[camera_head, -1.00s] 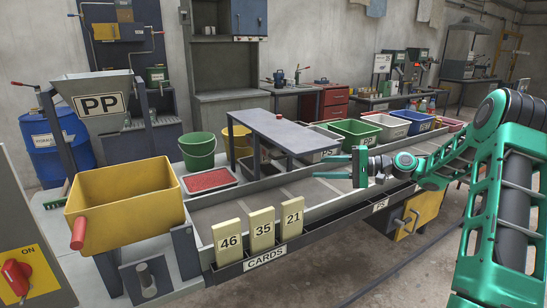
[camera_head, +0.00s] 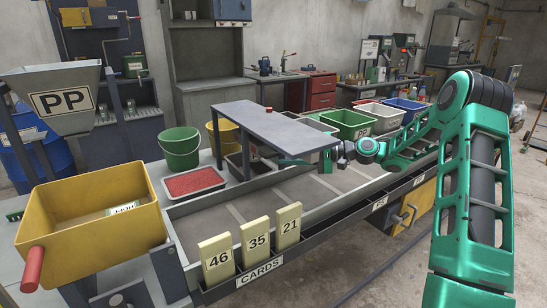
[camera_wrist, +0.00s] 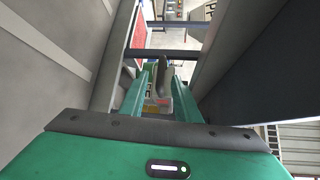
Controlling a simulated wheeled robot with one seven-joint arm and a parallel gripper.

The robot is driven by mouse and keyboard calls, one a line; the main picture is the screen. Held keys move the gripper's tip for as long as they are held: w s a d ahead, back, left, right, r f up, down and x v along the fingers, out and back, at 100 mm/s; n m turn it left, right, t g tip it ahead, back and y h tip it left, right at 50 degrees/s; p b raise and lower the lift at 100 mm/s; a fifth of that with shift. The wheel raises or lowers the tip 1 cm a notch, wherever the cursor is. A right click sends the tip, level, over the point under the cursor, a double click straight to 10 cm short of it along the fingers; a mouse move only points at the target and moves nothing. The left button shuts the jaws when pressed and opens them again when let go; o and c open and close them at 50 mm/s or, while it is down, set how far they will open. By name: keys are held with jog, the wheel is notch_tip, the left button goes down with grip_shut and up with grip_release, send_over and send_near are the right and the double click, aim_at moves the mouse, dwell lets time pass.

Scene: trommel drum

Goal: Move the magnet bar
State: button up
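My gripper (camera_head: 292,162) reaches in from the right below the right end of the grey raised table (camera_head: 265,126); its fingertips are partly hidden there in the head view. In the wrist view my gripper (camera_wrist: 160,80) has its two green fingers apart. A small object with an upright grey handle (camera_wrist: 163,72) and a pale, reddish-marked base shows between and beyond the fingers. It may be the magnet bar, but I cannot tell for sure. No grip on it shows. I cannot pick out the magnet bar in the head view.
The long trough (camera_head: 290,200) is mostly bare in front. A card rack (camera_head: 258,272) holds cards 46, 35 and 21. A yellow hopper (camera_head: 95,215) is at left.

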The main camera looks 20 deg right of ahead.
aim_at(275, 155)
jog(key=shift+x, duration=2.25)
grip_shut()
